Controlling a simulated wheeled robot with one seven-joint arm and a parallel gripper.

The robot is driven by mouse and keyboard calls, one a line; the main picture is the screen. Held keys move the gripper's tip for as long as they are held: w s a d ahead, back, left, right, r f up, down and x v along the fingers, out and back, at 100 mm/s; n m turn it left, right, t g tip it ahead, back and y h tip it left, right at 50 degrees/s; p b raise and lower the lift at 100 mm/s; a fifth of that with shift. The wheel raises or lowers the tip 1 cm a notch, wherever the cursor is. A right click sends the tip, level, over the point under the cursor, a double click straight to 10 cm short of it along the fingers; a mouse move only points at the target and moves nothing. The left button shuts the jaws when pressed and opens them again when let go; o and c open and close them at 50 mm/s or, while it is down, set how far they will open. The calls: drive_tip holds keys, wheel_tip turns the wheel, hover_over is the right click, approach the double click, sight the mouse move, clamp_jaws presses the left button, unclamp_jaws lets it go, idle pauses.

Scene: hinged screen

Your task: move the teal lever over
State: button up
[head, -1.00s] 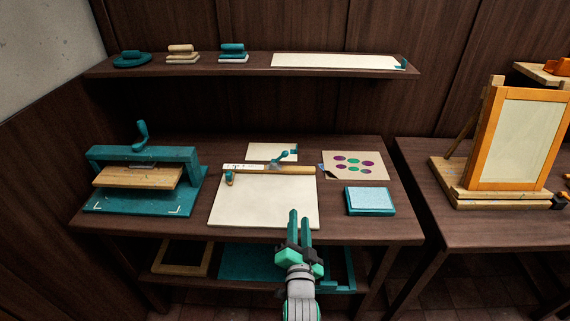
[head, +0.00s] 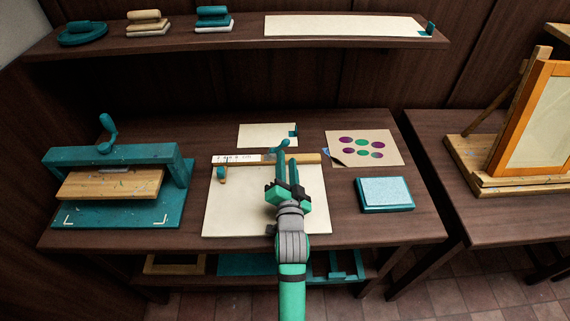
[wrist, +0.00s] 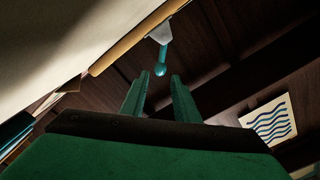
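A teal lever (head: 284,145) with a rounded end stands at the wooden bar along the far edge of a cream board (head: 240,205). In the wrist view the lever (wrist: 161,58) hangs from a pale bracket, its ball end lined up with the gap between my fingertips. My gripper (head: 287,160) is over the board, its fingers pointing at the lever and covering part of it. In the wrist view my gripper (wrist: 160,76) is open and empty. I cannot tell whether a finger touches the lever.
A teal press (head: 115,185) with its own crank handle stands at the left. A teal pad (head: 385,194) and a card with coloured dots (head: 364,148) lie at the right. A shelf (head: 240,35) runs above the table. A small teal knob (head: 222,175) sits at the board's left.

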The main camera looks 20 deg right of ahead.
sight(283, 143)
drive_tip(key=x, duration=0.4)
drive_tip(key=shift+w+d, duration=0.1)
drive_tip(key=shift+w, duration=0.25)
drive_tip(key=shift+w+d, duration=0.15)
drive_tip(key=shift+d, duration=0.15)
drive_tip(key=shift+w, duration=0.55)
drive_tip(key=shift+w+a, duration=0.1)
drive_tip(key=shift+a, duration=0.1)
drive_tip(key=c, duration=0.5)
drive_tip(key=shift+a+r+n, duration=0.25)
drive_tip(key=shift+r+n, duration=0.15)
drive_tip(key=shift+n, duration=0.6)
drive_tip(key=shift+w+a+r+n, duration=0.1)
drive_tip(key=shift+a+r+n, duration=0.15)
drive_tip(key=shift+n, duration=0.45)
drive_tip(key=shift+w+a+r+n, duration=0.15)
drive_tip(key=shift+a+n, duration=0.2)
drive_tip(key=shift+n, duration=0.35)
drive_tip(key=o, duration=0.9)
drive_tip(key=shift+c, duration=0.2)
drive_tip(key=shift+f, duration=0.1)
